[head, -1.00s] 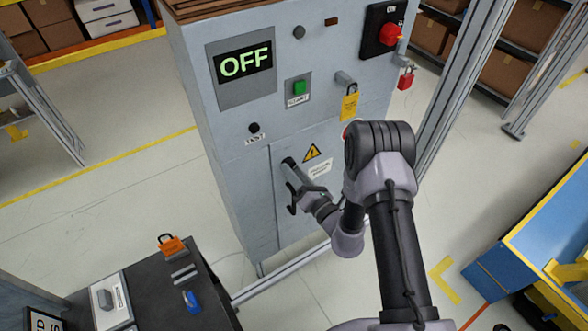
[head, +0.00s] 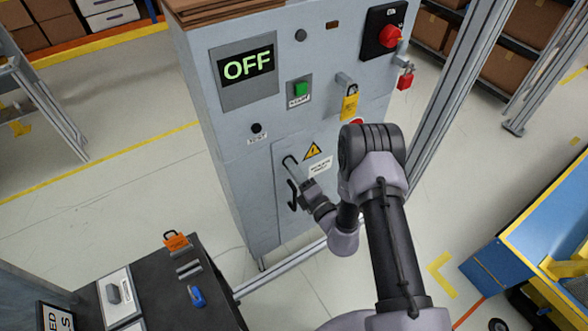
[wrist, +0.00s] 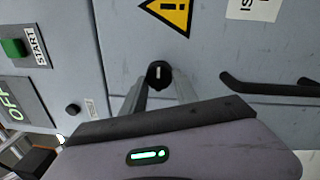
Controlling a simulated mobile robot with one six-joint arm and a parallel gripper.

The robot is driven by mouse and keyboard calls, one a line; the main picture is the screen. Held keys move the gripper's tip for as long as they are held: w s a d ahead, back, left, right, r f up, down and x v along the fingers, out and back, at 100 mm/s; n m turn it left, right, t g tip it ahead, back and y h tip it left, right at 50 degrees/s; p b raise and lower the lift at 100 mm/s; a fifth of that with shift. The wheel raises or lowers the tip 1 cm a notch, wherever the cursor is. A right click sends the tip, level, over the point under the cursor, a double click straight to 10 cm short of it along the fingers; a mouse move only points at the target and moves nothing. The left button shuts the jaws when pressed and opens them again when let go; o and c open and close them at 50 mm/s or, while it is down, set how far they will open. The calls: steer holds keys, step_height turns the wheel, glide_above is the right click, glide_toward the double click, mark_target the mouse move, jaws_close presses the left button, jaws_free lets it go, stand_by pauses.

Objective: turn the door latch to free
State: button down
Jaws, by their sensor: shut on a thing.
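The door latch (wrist: 158,70) is a small round black knob with a pale mark, on the grey cabinet door (wrist: 220,60) in the wrist view. My gripper (wrist: 160,86) has one finger on each side of it and is shut on it. The mark lines up roughly with the picture's vertical in the wrist view; I cannot tell which end position this is.
A black door handle (head: 292,195) is just below my gripper; it also shows in the wrist view (wrist: 270,86). Above are a display (head: 246,66) reading OFF, a green start button (head: 301,89), a yellow tag (head: 349,107) and a red switch (head: 389,36). A dark bench (head: 170,290) stands at lower left.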

stand_by(0.4)
steer(key=c, duration=0.9)
jaws_free()
steer(key=shift+c, duration=0.2)
steer(key=shift+s, duration=0.1)
steer(key=p+v, duration=0.2)
steer(key=v, duration=1.5)
steer(key=shift+p, duration=0.4)
steer(key=shift+d, duration=0.1)
